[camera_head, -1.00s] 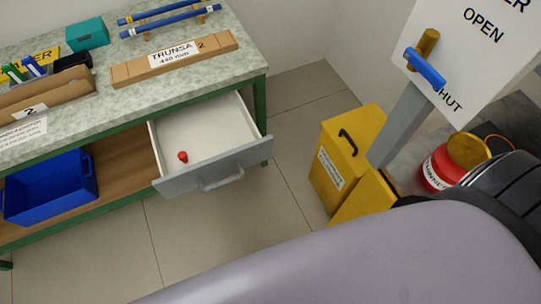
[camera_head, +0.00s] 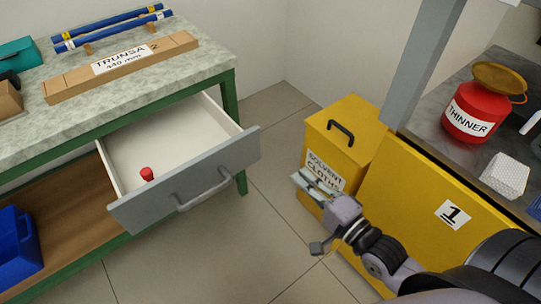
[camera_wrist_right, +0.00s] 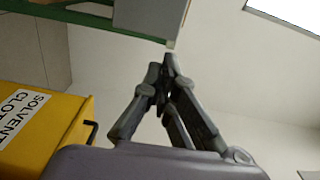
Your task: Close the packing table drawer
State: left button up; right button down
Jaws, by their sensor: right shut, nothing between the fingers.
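The packing table drawer (camera_head: 190,178) is pulled out from under the table's speckled top, with its grey front panel and bar handle (camera_head: 203,190) facing the floor area. A small red object (camera_head: 147,174) lies inside it near the front. My right gripper (camera_head: 305,181) is shut and empty, to the right of the drawer and apart from it, in front of the yellow solvent cloth bin. In the right wrist view, the shut fingers (camera_wrist_right: 168,65) point toward a grey panel at the top, likely the drawer front. My left gripper is not in view.
The yellow solvent cloth bin (camera_head: 345,140) and a yellow cabinet (camera_head: 430,205) stand to the right. A red thinner can (camera_head: 475,112) sits on the cabinet top. A blue crate (camera_head: 15,245) is on the lower shelf. Floor in front of the drawer is clear.

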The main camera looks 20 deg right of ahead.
jog(key=b, duration=0.2)
send_near(259, 137)
jog(key=x, duration=0.6)
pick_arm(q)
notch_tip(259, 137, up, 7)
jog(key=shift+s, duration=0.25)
pick_arm(e)
jog(key=shift+w+a, duration=0.15)
jog(key=shift+w, duration=0.4)
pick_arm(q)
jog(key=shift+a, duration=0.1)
